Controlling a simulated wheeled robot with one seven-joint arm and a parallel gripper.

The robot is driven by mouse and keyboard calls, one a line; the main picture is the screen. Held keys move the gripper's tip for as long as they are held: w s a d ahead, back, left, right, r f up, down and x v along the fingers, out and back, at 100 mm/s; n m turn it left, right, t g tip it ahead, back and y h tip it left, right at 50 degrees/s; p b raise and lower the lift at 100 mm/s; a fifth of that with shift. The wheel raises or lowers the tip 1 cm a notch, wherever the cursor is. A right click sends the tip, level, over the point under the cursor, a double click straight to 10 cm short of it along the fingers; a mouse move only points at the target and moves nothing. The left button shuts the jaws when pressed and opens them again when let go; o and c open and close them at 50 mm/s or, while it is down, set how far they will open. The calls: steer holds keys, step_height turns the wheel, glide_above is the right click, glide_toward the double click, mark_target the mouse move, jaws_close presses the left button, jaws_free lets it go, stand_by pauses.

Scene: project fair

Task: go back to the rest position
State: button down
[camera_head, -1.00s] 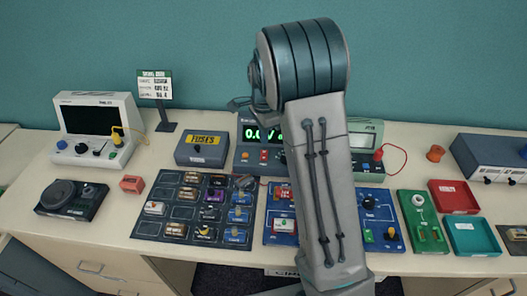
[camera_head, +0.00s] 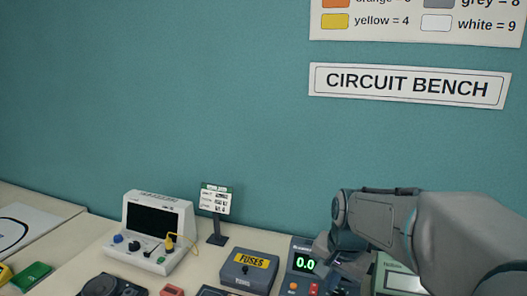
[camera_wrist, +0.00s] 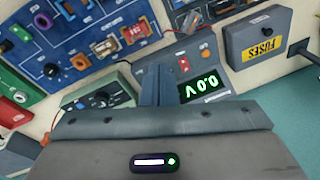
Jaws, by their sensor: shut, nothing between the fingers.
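My gripper (camera_wrist: 157,72) shows in the wrist view with its narrow fingers together and nothing between them. It points over the bench, close to the power meter, whose green display (camera_wrist: 204,86) reads 0.0. In the head view my arm reaches in from the right edge, in front of the wall. The meter (camera_head: 305,264) is partly hidden behind it there. The fingertips are hard to make out in the head view.
A grey fuses box (camera_head: 248,270) stands left of the meter, also in the wrist view (camera_wrist: 258,38). A white scope (camera_head: 157,230) and a small sign (camera_head: 215,201) stand further left. The wall (camera_head: 150,90) is behind the bench.

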steer(key=s+r+n+t, duration=0.1)
steer(key=s+n, duration=0.6)
steer(key=s, duration=0.6)
steer(key=shift+s+t+h, duration=0.25)
steer(key=shift+t+h, duration=0.05)
steer(key=shift+t, duration=0.1)
steer(key=shift+d, duration=0.1)
